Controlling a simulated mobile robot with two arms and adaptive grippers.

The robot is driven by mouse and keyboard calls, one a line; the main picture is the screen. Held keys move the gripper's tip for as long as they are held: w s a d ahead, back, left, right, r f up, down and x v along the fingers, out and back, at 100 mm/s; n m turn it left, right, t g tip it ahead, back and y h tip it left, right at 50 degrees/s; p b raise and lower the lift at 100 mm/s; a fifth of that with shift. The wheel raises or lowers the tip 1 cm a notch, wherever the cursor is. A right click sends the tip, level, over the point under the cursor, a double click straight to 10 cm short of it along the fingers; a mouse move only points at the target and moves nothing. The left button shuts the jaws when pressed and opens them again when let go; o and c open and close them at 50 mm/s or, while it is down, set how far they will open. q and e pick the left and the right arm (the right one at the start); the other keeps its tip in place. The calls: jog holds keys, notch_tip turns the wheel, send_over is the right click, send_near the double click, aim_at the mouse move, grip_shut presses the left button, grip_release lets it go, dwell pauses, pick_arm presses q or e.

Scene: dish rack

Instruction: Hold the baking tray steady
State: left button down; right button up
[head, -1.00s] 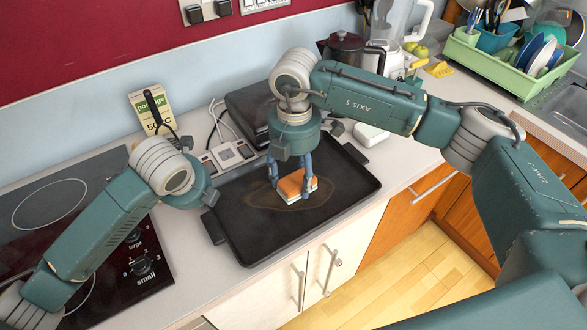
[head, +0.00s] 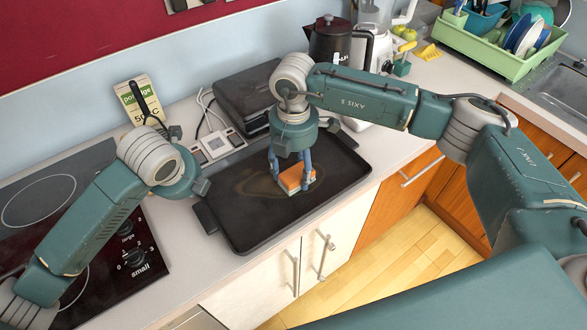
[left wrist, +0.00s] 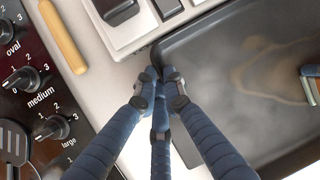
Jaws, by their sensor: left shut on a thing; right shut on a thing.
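The dark baking tray (head: 255,235) lies on the counter with a brown stain (head: 243,188) on its floor. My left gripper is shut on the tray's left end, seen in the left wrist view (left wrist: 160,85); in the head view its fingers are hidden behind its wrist. The tray's corner (left wrist: 215,45) and rim run right from those fingertips. My right gripper (head: 291,168) points down over the tray, shut on an orange and white sponge (head: 296,180) that appears to touch the tray floor.
A cooktop (head: 60,215) with knobs is left of the tray. A scale-like device (head: 215,145) and a black closed appliance (head: 243,98) stand behind it. A kettle (head: 333,45) and a green dish rack (head: 480,45) are further back right. The counter's front edge is close.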

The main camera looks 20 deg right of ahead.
jog(key=shift+s+a+f, duration=0.1)
jog(key=shift+s+a, duration=0.15)
jog(key=shift+a, duration=0.25)
jog(key=shift+s+a+f, duration=0.1)
jog(key=shift+s+a, duration=0.1)
jog(key=shift+a, duration=0.3)
pick_arm(q)
jog(key=shift+r, duration=0.1)
pick_arm(e)
jog(key=shift+a+r, duration=0.2)
jog(key=shift+a, duration=0.1)
jog(key=shift+d+r, duration=0.1)
jog(key=shift+r, duration=3.9)
pick_arm(q)
jog(key=c, duration=1.8)
grip_release()
jog(key=v, duration=1.1)
jog(key=shift+s+r, duration=0.2)
jog(key=shift+r, duration=0.15)
pick_arm(e)
jog(key=shift+f, duration=0.1)
